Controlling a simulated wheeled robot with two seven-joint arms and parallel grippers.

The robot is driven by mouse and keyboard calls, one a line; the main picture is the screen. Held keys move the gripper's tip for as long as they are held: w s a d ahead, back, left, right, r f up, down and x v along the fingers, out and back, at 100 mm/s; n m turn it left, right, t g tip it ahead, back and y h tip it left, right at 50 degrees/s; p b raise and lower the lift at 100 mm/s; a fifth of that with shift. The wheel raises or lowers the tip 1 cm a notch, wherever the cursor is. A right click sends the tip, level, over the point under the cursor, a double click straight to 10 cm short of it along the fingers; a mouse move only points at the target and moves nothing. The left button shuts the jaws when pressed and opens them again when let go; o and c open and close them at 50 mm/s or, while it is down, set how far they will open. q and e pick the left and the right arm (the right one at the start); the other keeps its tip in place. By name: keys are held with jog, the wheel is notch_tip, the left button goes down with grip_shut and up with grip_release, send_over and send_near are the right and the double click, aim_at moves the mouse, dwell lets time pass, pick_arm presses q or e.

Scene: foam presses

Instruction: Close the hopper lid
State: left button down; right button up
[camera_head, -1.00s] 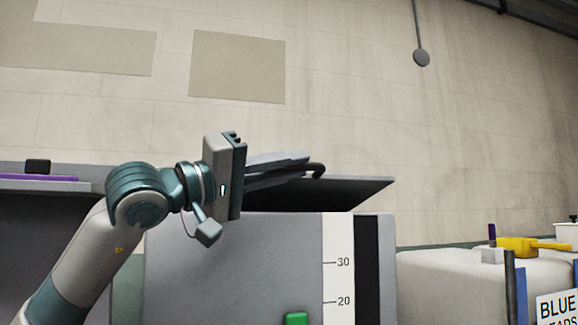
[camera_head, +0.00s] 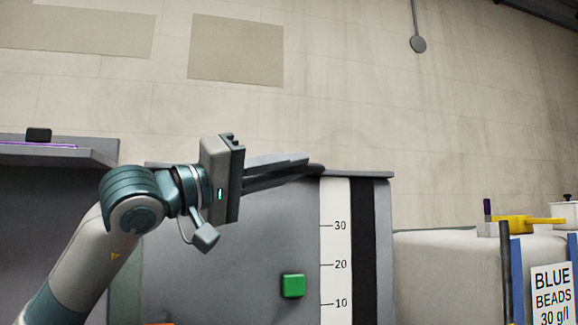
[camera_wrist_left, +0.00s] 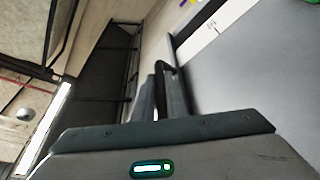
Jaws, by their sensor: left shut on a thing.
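The grey hopper (camera_head: 230,255) stands in front of me, with a white scale strip, a black stripe and a green square button (camera_head: 293,286) on its front. Its dark grey lid (camera_head: 362,174) shows as a thin, nearly level slab along the hopper's top edge. I see no clear gap under it. My left gripper (camera_head: 308,167) is over the lid, shut on the dark lid handle (camera_head: 317,169). The handle also shows between the fingertips in the left wrist view (camera_wrist_left: 166,68). The fingers hide part of the handle. My right gripper is not in view.
A grey shelf (camera_head: 100,155) with a black block and a purple item is at the left. At the right are a pale bin (camera_head: 450,265), a yellow tool (camera_head: 520,224) and a "BLUE BEADS" sign (camera_head: 552,295). The space above the lid is clear.

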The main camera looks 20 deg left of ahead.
pick_arm(q)
jog(key=shift+d+f, duration=0.1)
jog(key=shift+f, duration=0.2)
jog(key=shift+f, duration=0.1)
jog(key=c, duration=2)
grip_release()
jog(key=shift+c, duration=0.2)
jog(key=shift+s+a, duration=0.1)
jog(key=shift+a, duration=0.1)
